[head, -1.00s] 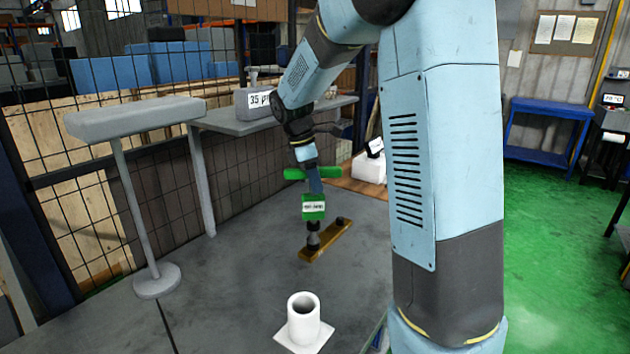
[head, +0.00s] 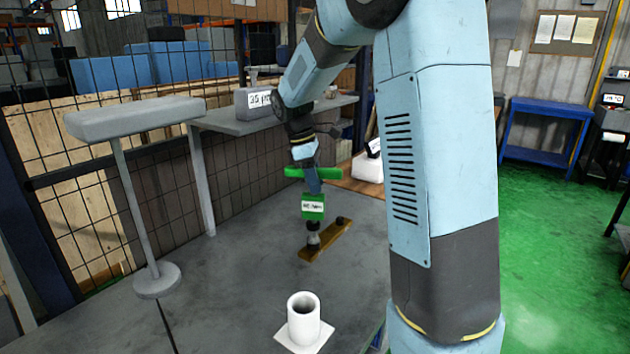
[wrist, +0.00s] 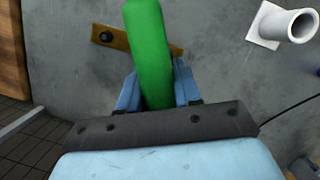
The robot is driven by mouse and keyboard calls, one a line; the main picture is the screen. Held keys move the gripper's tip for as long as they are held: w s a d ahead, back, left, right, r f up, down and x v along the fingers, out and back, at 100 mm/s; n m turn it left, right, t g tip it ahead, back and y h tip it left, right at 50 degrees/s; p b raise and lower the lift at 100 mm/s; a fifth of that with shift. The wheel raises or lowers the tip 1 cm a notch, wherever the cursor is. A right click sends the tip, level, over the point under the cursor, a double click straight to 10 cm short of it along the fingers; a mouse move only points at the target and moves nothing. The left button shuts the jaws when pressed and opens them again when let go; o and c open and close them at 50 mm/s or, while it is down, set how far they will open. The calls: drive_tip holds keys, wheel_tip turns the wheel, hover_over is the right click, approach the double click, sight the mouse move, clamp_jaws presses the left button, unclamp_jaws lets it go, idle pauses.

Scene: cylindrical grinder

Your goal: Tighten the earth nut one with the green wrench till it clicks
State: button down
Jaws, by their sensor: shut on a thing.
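The green wrench (head: 313,208) stands upright in the head view, with a T-shaped handle on top and a white label on its body. Its dark socket end is down over the near end of a brass bar (head: 331,236). The nut under the socket is hidden. A second dark nut (head: 341,221) shows bare at the bar's far end. My gripper (head: 313,183) points down and is shut on the wrench. In the wrist view, the green handle (wrist: 149,50) lies between my gripper's blue fingers (wrist: 157,90) and covers the middle of the bar.
A white cylinder on a square base (head: 303,322) stands on the grey table (head: 235,285) in front. A grey post with a padded top (head: 135,118) stands at left. A shelf (head: 235,123) with a labelled grey box (head: 253,103) is behind. Table around the bar is clear.

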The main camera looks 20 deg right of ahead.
sight(317, 168)
drive_tip(key=shift+f+m, duration=0.1)
drive_tip(key=shift+m, duration=0.4)
drive_tip(key=shift+n, duration=0.4)
drive_tip(key=shift+r, duration=2.7)
